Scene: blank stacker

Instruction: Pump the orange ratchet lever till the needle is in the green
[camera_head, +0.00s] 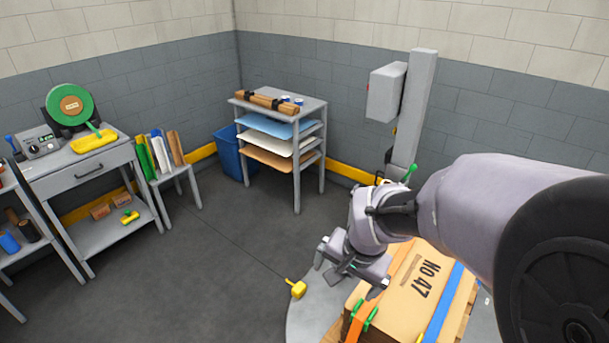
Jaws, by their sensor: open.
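A cardboard box marked "No 47" (418,283) sits on a wooden pallet at the lower right. An orange strap (357,323) runs down its near left side, with green parts (371,317) beside it. I cannot make out an orange ratchet lever apart from this strap, and I see no needle or green zone; my arm hides part of the box. My gripper (347,274) is open and empty, just left of the box's upper edge. A blue strap (444,304) crosses the box farther right.
The pallet stands on a round grey platform (307,314). A yellow tool (296,288) lies at its left edge. A grey column (415,110) rises behind my arm. A shelf rack (313,104), blue bin (229,150) and workbench (70,170) line the walls. The middle floor is clear.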

